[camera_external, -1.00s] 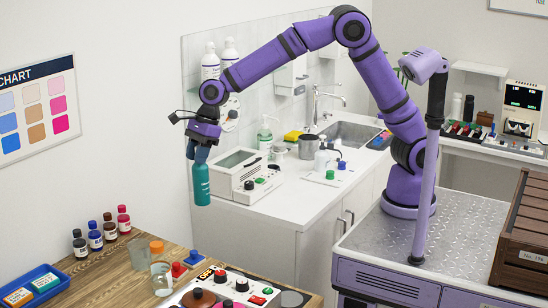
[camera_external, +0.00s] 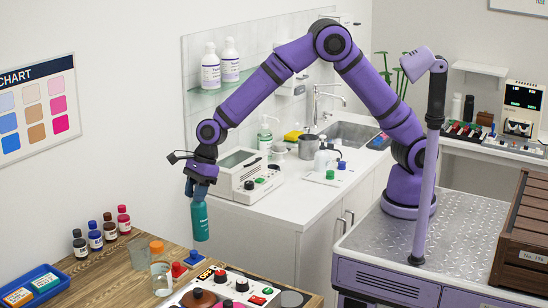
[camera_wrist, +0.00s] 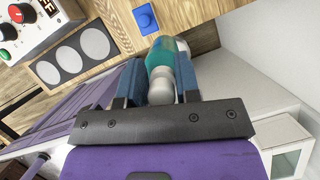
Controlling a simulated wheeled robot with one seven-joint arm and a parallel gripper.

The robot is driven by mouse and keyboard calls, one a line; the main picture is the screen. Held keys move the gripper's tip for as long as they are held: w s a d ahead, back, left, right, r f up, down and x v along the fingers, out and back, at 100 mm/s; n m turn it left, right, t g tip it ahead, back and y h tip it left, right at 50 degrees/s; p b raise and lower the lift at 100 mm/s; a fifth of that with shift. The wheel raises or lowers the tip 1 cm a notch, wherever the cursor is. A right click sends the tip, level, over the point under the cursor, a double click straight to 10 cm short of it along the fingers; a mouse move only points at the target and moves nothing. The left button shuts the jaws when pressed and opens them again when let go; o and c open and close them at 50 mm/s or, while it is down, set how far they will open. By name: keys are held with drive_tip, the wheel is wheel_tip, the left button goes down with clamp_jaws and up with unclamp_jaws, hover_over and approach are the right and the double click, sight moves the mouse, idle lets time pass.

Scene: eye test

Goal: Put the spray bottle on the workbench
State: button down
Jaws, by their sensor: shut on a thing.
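The spray bottle (camera_external: 200,222) is teal with a pale top and hangs about upright from my gripper (camera_external: 200,187). My gripper is shut on its upper part; the fingers hide some of it. In the wrist view the bottle (camera_wrist: 163,50) shows between the two blue fingers (camera_wrist: 159,80), its pale top nearest the camera. The wooden workbench (camera_external: 105,275) is at lower left. The bottle's lower end appears near the workbench's far right edge, beside the blue button block (camera_external: 194,257). I see no clear contact between bottle and wood.
The white sink counter (camera_external: 290,210) is behind. Bare wood lies at the front left.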

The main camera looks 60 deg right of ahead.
drive_tip(key=w+a+f, duration=0.2)
drive_tip(key=w+a, duration=0.2)
drive_tip(key=w, duration=0.2)
drive_tip(key=w+a+f, duration=0.3)
drive_tip(key=w, duration=0.4)
drive_tip(key=shift+a, duration=0.35)
drive_tip(key=shift+f, duration=0.1)
drive_tip(key=c, duration=0.8)
unclamp_jaws()
drive_tip(key=v, duration=1.2)
